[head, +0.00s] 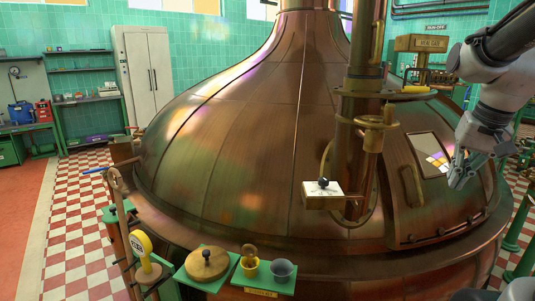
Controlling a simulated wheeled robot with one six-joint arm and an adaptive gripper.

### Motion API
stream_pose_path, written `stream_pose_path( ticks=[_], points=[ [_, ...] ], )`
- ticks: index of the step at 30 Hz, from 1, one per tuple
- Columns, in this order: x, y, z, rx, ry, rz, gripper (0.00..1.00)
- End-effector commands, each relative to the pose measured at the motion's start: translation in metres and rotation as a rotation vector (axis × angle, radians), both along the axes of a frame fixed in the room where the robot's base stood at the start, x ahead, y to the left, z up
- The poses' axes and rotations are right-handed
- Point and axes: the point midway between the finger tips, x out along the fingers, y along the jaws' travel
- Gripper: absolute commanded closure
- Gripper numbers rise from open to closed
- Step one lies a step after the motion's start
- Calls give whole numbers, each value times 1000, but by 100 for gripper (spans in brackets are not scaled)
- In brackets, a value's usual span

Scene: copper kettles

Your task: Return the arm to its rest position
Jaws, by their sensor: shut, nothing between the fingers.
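My arm (493,115) comes in from the upper right edge of the head view. My gripper (462,172) hangs at its end, pointing down, at the right side of the picture. It is shut and holds nothing. In the picture it lies in front of the copper kettle (230,150), just right of the kettle's small window (428,154). I cannot tell how far it is from the copper surface.
Checkered floor (80,215) is clear at left.

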Motion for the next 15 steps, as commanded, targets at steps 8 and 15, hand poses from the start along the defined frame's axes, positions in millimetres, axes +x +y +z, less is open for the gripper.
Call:
stream_pose_path(
  ticks=[8,15],
  points=[
    [-111,44,-24,-150,-20,358,100],
    [-114,59,-8,-165,-112,417,100]
  ],
)
